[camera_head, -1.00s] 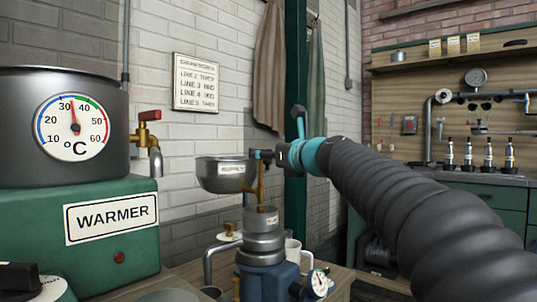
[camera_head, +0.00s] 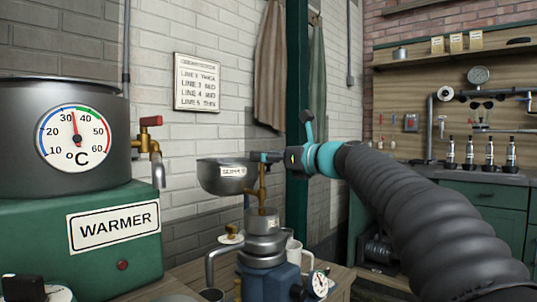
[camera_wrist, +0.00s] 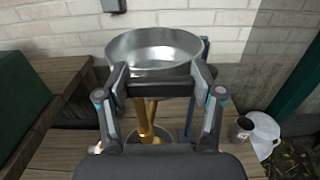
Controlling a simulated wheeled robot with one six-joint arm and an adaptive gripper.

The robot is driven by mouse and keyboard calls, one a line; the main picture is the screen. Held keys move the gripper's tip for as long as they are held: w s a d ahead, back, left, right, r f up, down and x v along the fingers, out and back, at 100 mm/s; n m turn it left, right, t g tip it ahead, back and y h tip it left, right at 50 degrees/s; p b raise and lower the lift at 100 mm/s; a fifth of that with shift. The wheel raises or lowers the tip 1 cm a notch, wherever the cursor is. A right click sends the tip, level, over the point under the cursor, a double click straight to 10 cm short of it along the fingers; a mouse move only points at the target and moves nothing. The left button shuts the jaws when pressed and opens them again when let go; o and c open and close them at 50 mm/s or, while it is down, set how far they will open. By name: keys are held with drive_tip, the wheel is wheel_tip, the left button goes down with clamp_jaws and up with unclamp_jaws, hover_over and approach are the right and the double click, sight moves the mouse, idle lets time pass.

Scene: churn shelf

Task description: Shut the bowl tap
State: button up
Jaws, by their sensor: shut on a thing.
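The bowl (camera_head: 225,178) is a grey metal basin with a small label, beside the wall and left of my arm. In the wrist view the bowl (camera_wrist: 153,45) is seen from above, just beyond my fingers; I cannot tell what is in it. The brass bowl tap (camera_head: 262,186) stands beside the bowl, above a small metal funnel cup. My gripper (camera_head: 266,157) is at the top of the tap. In the wrist view my gripper (camera_wrist: 160,84) is shut on a dark crossbar, the tap handle (camera_wrist: 160,90), which spans between its fingers. The outlet is partly hidden.
A green warmer (camera_head: 85,235) with a dial pot (camera_head: 105,105) and a red-handled tap (camera_head: 150,145) stands at the left. A blue-based churn (camera_head: 267,275) with a gauge is below the tap. A green post (camera_head: 297,215) rises close behind my wrist.

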drive_tip(key=o, duration=1.2)
drive_tip(key=shift+c, duration=0.2)
drive_tip(key=v, duration=1.2)
